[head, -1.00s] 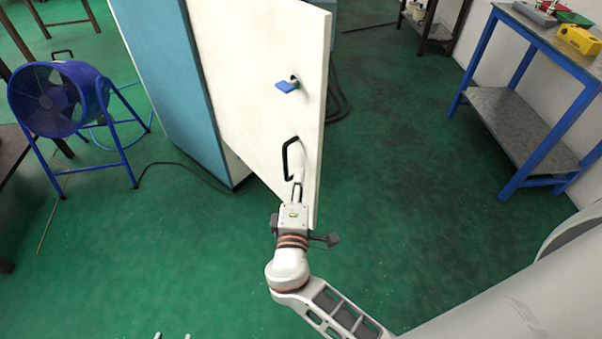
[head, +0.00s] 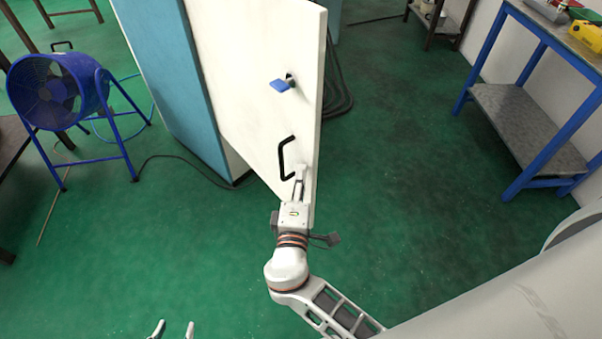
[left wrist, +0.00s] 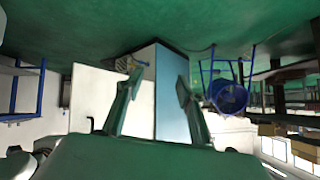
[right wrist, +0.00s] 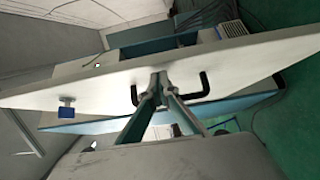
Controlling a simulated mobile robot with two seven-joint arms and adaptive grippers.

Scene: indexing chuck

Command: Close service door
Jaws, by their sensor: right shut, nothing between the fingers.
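The white service door (head: 250,75) stands open from the blue and white cabinet (head: 175,85) in the head view. It carries a black handle (head: 283,158) and a blue latch (head: 282,85). My right gripper (head: 300,172) is shut and empty at the door face, just by the handle's lower end. In the right wrist view its fingertips (right wrist: 158,78) overlap the middle of the handle (right wrist: 202,88); I cannot tell whether they touch it or the door. My left gripper (head: 174,328) is open and empty at the bottom edge, away from the door. Its spread fingers also show in the left wrist view (left wrist: 158,85).
A blue fan (head: 58,95) on a stand is left of the cabinet, with a cable (head: 190,165) on the floor between. A blue-framed workbench (head: 530,125) stands at the right. The green floor around the door is mostly clear.

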